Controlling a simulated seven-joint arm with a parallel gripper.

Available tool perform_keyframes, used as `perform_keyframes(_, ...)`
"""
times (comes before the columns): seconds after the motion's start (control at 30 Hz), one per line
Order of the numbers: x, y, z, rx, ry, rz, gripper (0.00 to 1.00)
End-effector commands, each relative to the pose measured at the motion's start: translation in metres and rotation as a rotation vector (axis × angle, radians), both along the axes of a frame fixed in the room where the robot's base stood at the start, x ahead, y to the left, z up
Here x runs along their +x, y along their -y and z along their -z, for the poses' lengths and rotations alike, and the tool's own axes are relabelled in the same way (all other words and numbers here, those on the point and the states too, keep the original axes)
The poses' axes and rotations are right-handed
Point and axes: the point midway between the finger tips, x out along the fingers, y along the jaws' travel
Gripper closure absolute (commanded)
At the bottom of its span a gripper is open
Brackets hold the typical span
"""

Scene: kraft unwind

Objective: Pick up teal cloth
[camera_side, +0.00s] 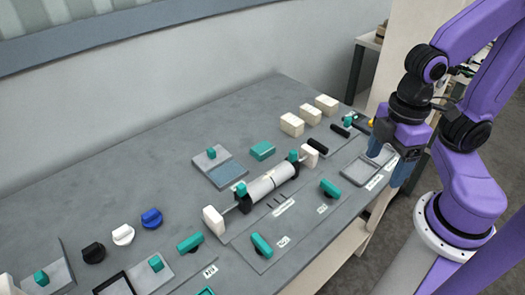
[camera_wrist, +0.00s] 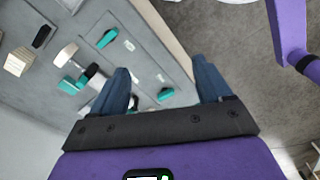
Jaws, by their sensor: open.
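A small teal folded-looking block (camera_side: 262,150) lies flat on the grey table behind the white roll; it may be the teal cloth. A flat blue-teal square (camera_side: 226,174) lies on a grey plate to its left and could also be cloth; I cannot tell for certain. My gripper (camera_side: 390,155) is open and empty, pointing down at the table's right end, well to the right of both. In the wrist view, its two blue fingers (camera_wrist: 161,66) are spread with nothing between them. I cannot make out the cloth for certain in the wrist view.
The white roll (camera_side: 268,183) sits on a shaft between white end blocks. Teal handles (camera_side: 262,245) stand around it. Cream blocks (camera_side: 292,124) and black bars (camera_side: 318,146) are at the back right. A grey frame (camera_side: 358,178) lies near my gripper. Knobs (camera_side: 122,234) are at left.

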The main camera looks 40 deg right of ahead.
Motion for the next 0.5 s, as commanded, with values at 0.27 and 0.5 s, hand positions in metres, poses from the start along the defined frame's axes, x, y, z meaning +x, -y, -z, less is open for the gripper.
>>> perform_keyframes(0.27,0.0,0.0,0.0,0.0,0.0,0.0,0.08)
perform_keyframes(0.5,0.025,-0.015,-0.004,-0.005,0.001,-0.026,0.08)
